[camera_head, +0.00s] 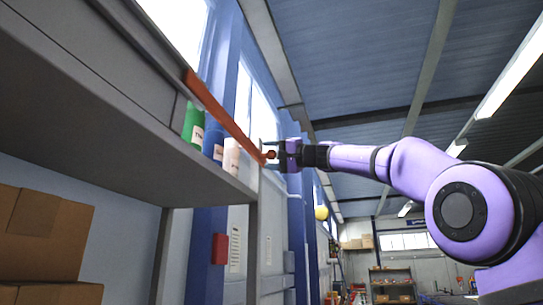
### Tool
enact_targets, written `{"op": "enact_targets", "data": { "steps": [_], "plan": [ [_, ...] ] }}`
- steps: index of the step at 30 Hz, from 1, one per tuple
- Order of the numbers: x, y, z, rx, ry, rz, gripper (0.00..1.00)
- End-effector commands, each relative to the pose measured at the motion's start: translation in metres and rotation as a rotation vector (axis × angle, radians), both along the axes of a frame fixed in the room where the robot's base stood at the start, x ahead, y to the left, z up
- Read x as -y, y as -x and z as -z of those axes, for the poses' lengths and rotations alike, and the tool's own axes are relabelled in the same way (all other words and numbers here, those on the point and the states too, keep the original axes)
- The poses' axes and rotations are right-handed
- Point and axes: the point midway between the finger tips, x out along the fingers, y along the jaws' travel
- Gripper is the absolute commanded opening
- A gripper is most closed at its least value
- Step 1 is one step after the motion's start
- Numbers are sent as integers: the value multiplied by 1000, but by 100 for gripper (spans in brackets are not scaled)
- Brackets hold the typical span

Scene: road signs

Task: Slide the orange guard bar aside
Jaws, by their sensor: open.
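The orange guard bar (225,115) runs aslant in front of a grey shelf, from its upper left end down to an end with a small orange knob (270,154). My gripper (268,152) is at that lower right end, with its fingers close around or beside the knob. It is open; whether a finger touches the knob I cannot tell.
The grey shelf (120,125) fills the left side, with its post (252,240) below the bar's right end. Cardboard boxes (45,240) sit under the shelf. A red box (220,249) is on the blue column. The space right of the shelf is open around my arm.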

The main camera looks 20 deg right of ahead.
Motion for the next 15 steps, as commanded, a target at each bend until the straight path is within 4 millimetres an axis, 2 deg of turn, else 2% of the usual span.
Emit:
{"op": "enact_targets", "data": {
  "steps": [2,10,15],
  "plan": [
    [0,0,0,0,0,0,60],
    [0,0,0,0,0,0,1],
    [-1,2,0,0,1,-1,0]
  ]
}}
